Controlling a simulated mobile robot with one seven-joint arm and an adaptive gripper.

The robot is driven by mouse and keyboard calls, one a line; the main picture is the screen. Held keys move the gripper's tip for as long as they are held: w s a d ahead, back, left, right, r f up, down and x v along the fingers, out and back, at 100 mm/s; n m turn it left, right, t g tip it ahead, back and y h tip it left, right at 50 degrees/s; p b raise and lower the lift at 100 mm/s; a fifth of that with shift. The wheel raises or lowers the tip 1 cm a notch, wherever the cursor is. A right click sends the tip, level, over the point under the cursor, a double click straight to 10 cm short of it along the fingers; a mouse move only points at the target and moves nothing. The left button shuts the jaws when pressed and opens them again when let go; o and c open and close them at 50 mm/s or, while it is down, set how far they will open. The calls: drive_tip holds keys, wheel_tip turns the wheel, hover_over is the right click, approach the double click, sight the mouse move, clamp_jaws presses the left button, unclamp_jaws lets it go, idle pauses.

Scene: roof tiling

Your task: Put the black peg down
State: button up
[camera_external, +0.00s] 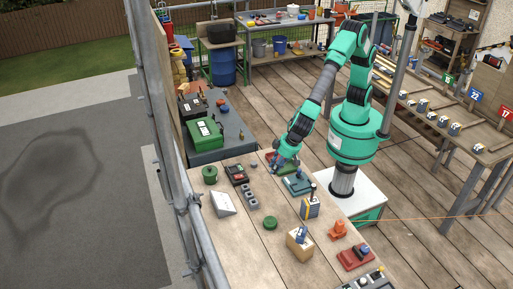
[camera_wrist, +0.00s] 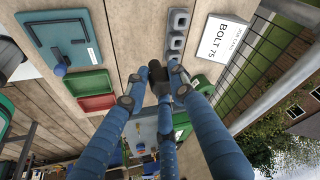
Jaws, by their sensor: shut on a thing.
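My gripper (camera_external: 279,164) hangs over the left part of the workbench, near the red and green tray (camera_external: 284,157). In the wrist view, my gripper's blue fingers (camera_wrist: 160,88) close around a short dark piece, which looks like the black peg (camera_wrist: 156,70). Its lower part is hidden by the fingers. The peg is too small to make out in the external view. A grey block with holes (camera_external: 250,199) lies on the bench; it also shows just beyond the peg in the wrist view (camera_wrist: 178,24). I cannot tell the peg's height above the bench.
A white card reading BOLT 75 (camera_wrist: 226,38) stands beside the grey block. A teal plate with a blue knob (camera_wrist: 60,42) lies to the left. A red-and-black box (camera_external: 236,174) and green round pieces (camera_external: 210,174) are nearby. Bare wood shows between them.

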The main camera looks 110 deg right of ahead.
wheel_tip(320, 180, down, 8)
drive_tip(key=shift+f, duration=0.1)
idle(0.4)
drive_tip(key=shift+f+b, duration=0.45)
drive_tip(key=shift+f, duration=2.65)
drive_tip(key=shift+f, duration=0.1)
drive_tip(key=shift+f, duration=1.75)
drive_tip(key=shift+f+b, duration=0.15)
drive_tip(key=shift+b, duration=0.3)
drive_tip(key=o, duration=0.8)
drive_tip(key=shift+r, duration=0.2)
